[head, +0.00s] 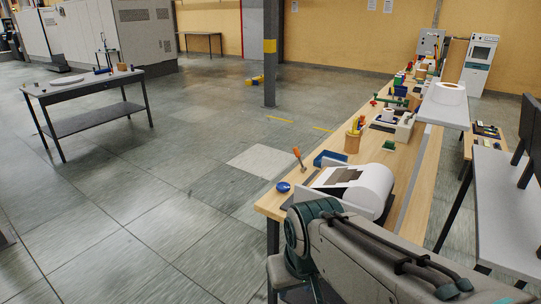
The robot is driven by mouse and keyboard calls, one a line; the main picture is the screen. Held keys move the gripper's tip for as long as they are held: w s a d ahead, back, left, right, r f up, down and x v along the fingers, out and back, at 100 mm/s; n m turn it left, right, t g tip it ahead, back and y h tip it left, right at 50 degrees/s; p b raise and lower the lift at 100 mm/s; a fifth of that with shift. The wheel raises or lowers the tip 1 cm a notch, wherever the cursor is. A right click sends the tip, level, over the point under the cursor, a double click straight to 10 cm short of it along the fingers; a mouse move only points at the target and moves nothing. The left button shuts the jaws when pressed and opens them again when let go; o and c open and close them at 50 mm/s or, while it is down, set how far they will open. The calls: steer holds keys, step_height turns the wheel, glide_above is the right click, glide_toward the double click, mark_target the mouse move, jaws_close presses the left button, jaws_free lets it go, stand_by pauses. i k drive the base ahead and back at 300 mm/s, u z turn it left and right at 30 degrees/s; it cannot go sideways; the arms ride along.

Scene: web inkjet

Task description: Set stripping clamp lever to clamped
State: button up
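I cannot single out the stripping clamp lever with certainty. An orange-handled piece (298,155) stands tilted at the near left edge of the long wooden bench (423,190). It may be a lever or a loose tool; I cannot tell. A white paper roll (372,190) with a printed sheet lies right of it on the bench. Further back on the bench is a small device with green parts (390,101) and a red knob; its details are too small to read. My arm crosses the lower right and hides the near bench end. My gripper is not in view.
A blue tray (330,158), a blue round item (283,187) and a wooden cup of tools (353,137) crowd the bench. A grey table (505,200) stands right, a dark table (85,88) left. A pillar (270,60) rises behind. The floor between is open.

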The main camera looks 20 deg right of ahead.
mark_target(296, 151)
steer(key=u, duration=1.6)
steer(key=i, duration=0.25)
steer(key=z, duration=1.75)
steer(key=k, duration=0.6)
steer(key=u, duration=0.8)
steer(key=i, duration=0.75)
steer(key=z, duration=0.75)
steer(key=i, duration=0.65)
steer(key=z, duration=0.75)
